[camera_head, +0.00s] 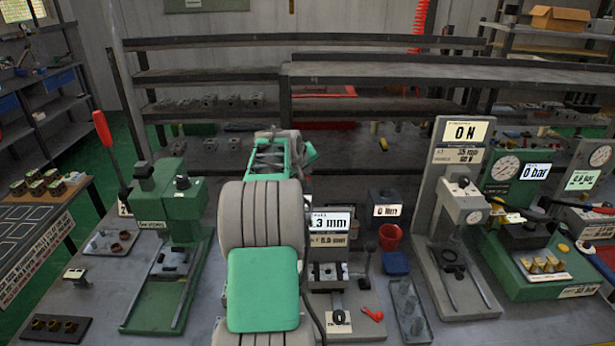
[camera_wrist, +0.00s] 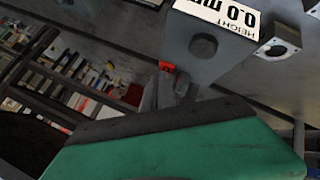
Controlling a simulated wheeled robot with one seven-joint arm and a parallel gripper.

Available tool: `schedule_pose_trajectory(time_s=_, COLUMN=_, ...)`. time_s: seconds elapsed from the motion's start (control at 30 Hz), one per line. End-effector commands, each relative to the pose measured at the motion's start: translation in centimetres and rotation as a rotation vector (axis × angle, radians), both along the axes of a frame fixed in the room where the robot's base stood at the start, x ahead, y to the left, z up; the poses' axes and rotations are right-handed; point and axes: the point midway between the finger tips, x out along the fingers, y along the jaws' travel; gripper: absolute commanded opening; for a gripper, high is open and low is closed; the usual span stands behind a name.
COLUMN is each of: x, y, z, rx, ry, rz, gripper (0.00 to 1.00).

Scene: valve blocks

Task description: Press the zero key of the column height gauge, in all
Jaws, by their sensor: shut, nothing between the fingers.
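Contact cannot be told. The head view hides the gripper.
A green press (camera_head: 170,215) stands left of the gauge. A red cup (camera_head: 390,237), a blue container (camera_head: 396,263) and a grey tray (camera_head: 408,310) lie to its right. A tall force stand (camera_head: 455,215) is farther right. The wrist view shows a holed metal block (camera_wrist: 278,47).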

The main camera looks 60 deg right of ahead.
Motion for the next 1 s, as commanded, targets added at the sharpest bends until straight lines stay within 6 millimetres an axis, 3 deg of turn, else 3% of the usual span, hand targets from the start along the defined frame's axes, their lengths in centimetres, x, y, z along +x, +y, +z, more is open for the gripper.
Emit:
schedule_pose_trajectory(time_s=0.1, x=0.0, y=0.0, z=0.9, rx=-0.001, ry=0.0, rz=0.0, gripper=0.0)
schedule_pose_trajectory(time_s=0.47, x=0.0, y=0.0, z=1.2, rx=-0.002, ry=-0.002, rz=0.0, gripper=0.0)
schedule_pose_trajectory(time_s=1.0, x=0.0, y=0.0, z=6.1, rx=-0.002, ry=-0.001, rz=0.001, gripper=0.0)
